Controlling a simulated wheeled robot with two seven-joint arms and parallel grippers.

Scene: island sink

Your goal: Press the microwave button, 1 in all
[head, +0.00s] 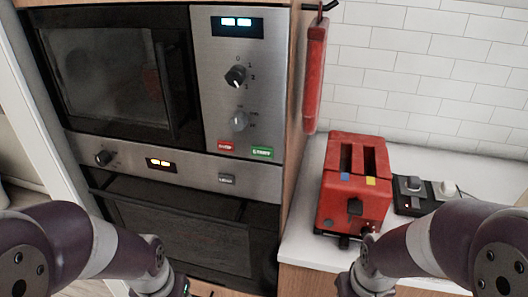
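The microwave (226,55) is built into the tall cabinet at upper left, with its dark glass door (105,75) shut. Its steel control panel has a lit display, two knobs, a red button (226,146) at lower left and a green button (262,153) at lower right. The green label looks like "START". My left and right arms come in from the lower corners, well below and apart from the buttons. Both grippers are hidden below the bottom edge of the picture.
An oven (185,235) with a control strip sits below the microwave. A red toaster (353,188) and a small dark device with knobs (425,195) stand on the white counter (305,235) at right. A red item (314,75) hangs on the cabinet side. Space before the microwave panel is clear.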

